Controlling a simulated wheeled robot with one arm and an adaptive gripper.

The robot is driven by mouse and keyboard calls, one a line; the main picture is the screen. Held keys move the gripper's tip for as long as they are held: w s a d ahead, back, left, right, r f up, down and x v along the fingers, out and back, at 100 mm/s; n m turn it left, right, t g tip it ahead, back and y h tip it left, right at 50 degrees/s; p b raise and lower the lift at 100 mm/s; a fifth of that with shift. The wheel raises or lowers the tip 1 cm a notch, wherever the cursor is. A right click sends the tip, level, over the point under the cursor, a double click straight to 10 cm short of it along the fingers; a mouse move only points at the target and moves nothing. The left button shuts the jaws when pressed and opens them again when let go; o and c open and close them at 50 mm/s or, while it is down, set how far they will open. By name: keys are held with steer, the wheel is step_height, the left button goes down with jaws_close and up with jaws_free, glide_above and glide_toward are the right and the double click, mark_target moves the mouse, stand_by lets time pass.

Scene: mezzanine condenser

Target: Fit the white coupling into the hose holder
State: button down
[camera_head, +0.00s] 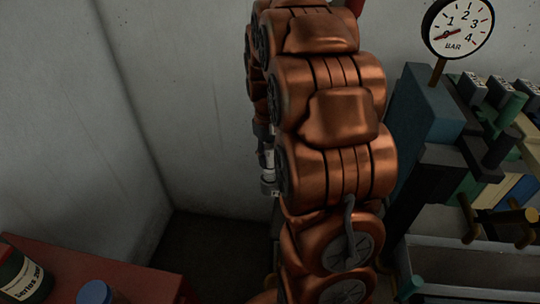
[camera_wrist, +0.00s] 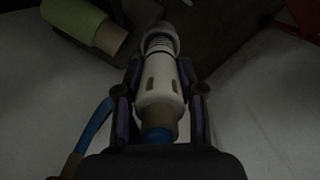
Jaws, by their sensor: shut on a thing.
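The white coupling (camera_wrist: 160,82) is in the middle of the wrist view, pointing away from me, with a ridged grey end (camera_wrist: 160,42) at its far side. Slots show in its body. A blue hose (camera_wrist: 101,126) curves in at the left, and a blue piece shows at the coupling's near end. My gripper (camera_wrist: 160,72) is shut on the coupling, one finger on each side. I cannot identify the hose holder in either view.
A light green cylinder with a tan end (camera_wrist: 108,37) lies at the wrist view's upper left. In the head view a pressure gauge (camera_head: 458,27) stands above dark and blue blocks (camera_head: 430,105) at right. A red surface (camera_head: 140,285) carries a dark labelled can (camera_head: 22,276) and blue-topped item (camera_head: 94,292).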

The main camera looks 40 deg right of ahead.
mark_target(269, 144)
steer(key=shift+f+b, duration=0.9)
steer(key=shift+f, duration=1.5)
steer(key=c, duration=0.6)
jaws_free()
steer(key=r, duration=0.7)
steer(key=w+r, duration=0.1)
steer(key=r, duration=0.2)
steer(key=shift+d+r, duration=0.1)
steer(key=shift+r, duration=0.9)
steer(key=shift+s+a+r, duration=0.1)
steer(key=shift+s+a, duration=0.05)
steer(key=shift+a, duration=0.05)
steer(key=s+a+r+n+p, duration=0.1)
steer(key=s+a+r+p, duration=0.25)
steer(key=s+a, duration=0.65)
steer(key=shift+n+g, duration=0.4)
steer(key=s+a+p, duration=0.1)
steer(key=s+a, duration=0.2)
steer(key=s, duration=0.1)
steer(key=s+a+p, duration=0.1)
steer(key=s+a, duration=0.3)
steer(key=s, duration=0.1)
steer(key=s+a+p, duration=0.1)
steer(key=s+a, duration=0.2)
steer(key=s, duration=0.2)
steer(key=shift+a+f+p, duration=0.15)
steer(key=shift+f+p, duration=0.15)
steer(key=shift+p, duration=0.1)
